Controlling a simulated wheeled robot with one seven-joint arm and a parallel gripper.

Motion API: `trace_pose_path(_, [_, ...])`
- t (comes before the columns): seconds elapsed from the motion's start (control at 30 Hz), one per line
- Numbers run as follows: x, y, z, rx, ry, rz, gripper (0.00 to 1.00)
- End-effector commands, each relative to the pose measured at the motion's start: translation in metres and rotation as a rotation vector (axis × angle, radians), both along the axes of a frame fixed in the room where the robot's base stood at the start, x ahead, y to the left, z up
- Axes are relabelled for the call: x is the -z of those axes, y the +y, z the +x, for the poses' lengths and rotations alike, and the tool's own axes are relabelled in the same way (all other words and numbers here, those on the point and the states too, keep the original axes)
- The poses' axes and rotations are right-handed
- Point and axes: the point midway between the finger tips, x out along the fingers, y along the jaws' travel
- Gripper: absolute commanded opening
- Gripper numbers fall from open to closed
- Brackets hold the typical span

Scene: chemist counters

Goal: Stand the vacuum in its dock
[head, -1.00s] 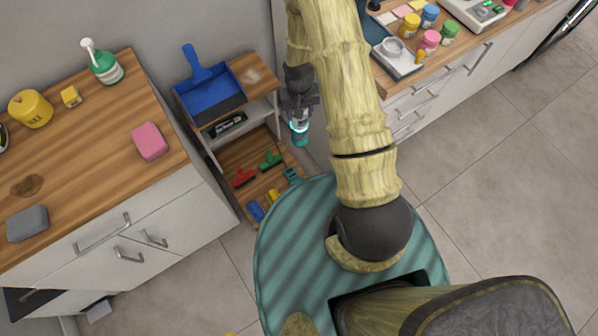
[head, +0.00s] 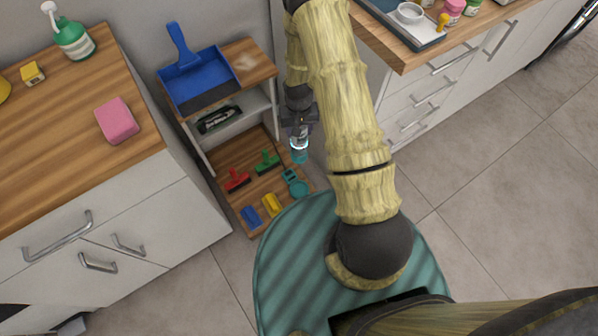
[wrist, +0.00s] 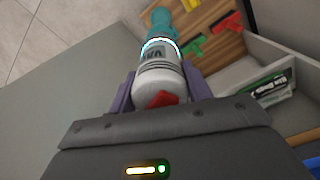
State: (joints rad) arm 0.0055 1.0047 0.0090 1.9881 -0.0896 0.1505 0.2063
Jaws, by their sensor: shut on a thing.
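My gripper (head: 299,128) is shut on the vacuum (head: 299,152), a small white-and-grey handheld body with a glowing ring and a teal nozzle. In the wrist view the vacuum (wrist: 160,72) sits between the fingers, its nozzle pointing away from my gripper. In the head view its nozzle points down, above the right side of the low wooden shelf.
The low shelf (head: 228,160) also carries a red brush (head: 236,180), a green brush (head: 267,161), a blue piece (head: 251,216) and a yellow piece (head: 271,204). A blue dustpan (head: 200,85) lies on the shelf above. Counters stand left and right.

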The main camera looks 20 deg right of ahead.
Motion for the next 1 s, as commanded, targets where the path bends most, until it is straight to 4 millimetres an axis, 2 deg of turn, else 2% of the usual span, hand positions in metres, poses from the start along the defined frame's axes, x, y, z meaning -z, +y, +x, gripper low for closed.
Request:
trace_pose_path(0.03, [0.018,0.000,0.001,0.003,-0.002,0.000,0.26])
trace_pose_path(1.0, [0.185,0.001,0.000,0.060,-0.001,0.001,0.26])
